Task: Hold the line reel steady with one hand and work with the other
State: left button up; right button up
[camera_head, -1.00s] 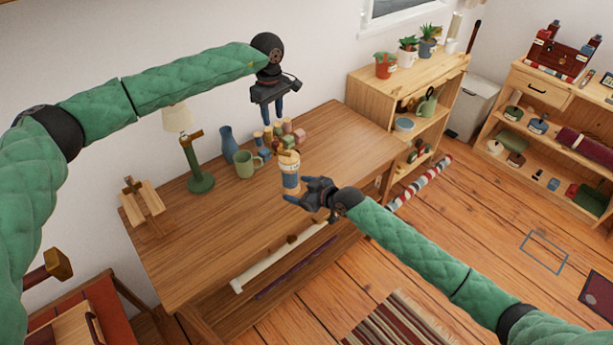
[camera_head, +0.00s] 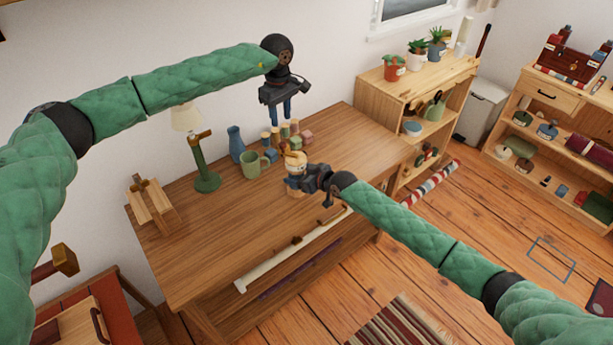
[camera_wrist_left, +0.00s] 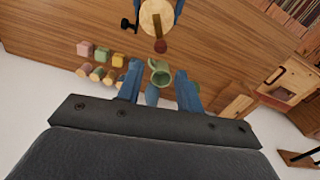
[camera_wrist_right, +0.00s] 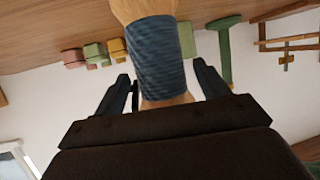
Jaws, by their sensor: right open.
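The line reel (camera_head: 294,184) stands upright on the wooden table (camera_head: 215,240), with a wooden top and a pale band in the head view. The right wrist view shows its blue wound line (camera_wrist_right: 160,70) and wooden ends. My right gripper (camera_head: 299,178) is open, its fingers on either side of the reel. Whether they touch it I cannot tell. My left gripper (camera_head: 281,113) is open and empty, pointing down above the back of the table. The left wrist view shows the reel's round top (camera_wrist_left: 157,17) between the right gripper's blue fingers, beyond the left fingertips.
Behind the reel are several small coloured blocks (camera_head: 306,137), a green mug (camera_head: 247,164), a blue vase (camera_head: 236,142) and a green lamp (camera_head: 207,180). A wooden stand (camera_head: 150,205) is at the table's left. The table's front left is clear.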

jog(key=shift+w+a+f, duration=0.25)
jog(key=shift+w+a, duration=0.15)
jog(key=shift+a, duration=0.05)
